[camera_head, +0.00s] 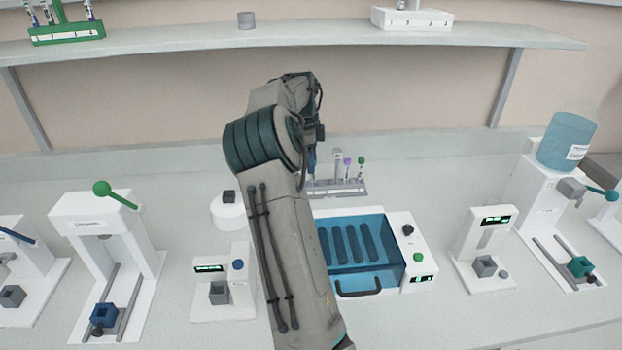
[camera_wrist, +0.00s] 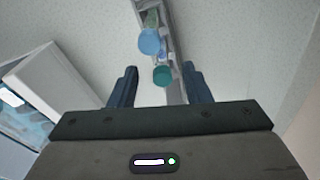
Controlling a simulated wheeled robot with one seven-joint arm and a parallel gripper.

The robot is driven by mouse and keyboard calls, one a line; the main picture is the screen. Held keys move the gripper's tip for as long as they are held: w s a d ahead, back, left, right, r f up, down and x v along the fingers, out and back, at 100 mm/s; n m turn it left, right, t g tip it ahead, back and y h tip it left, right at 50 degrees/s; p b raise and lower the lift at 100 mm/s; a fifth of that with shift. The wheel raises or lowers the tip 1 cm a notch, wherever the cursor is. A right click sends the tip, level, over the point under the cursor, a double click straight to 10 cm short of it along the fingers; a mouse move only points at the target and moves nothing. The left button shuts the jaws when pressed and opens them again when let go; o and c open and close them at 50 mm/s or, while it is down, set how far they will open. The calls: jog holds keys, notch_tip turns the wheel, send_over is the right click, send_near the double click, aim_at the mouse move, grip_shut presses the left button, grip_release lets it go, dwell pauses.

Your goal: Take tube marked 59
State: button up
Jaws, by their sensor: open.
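A grey tube rack (camera_head: 350,188) stands on the bench behind the blue-lidded device in the head view. Upright tubes with a purple cap (camera_head: 347,161) and a green cap (camera_head: 361,160) show in it. My gripper (camera_wrist: 160,84) is open in the wrist view. A teal-green cap (camera_wrist: 162,76) appears between its fingertips, and a blue cap (camera_wrist: 152,42) lies just beyond them. The rack (camera_wrist: 178,88) runs between the fingers. My arm hides much of the gripper in the head view. No number 59 is legible on any tube.
The blue-lidded device (camera_head: 360,240) stands in front of the rack. A small display device (camera_head: 222,285) is left of my arm, another (camera_head: 485,250) to the right. A shelf (camera_head: 300,38) above carries a green rack (camera_head: 66,33). The bench right of the tube rack is clear.

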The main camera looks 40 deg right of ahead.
aim_at(312, 179)
jog(key=f, duration=0.4)
jog(key=shift+s+d+f, duration=0.1)
jog(key=shift+s+d, duration=0.05)
jog(key=shift+d, duration=0.15)
jog(key=c, duration=0.9)
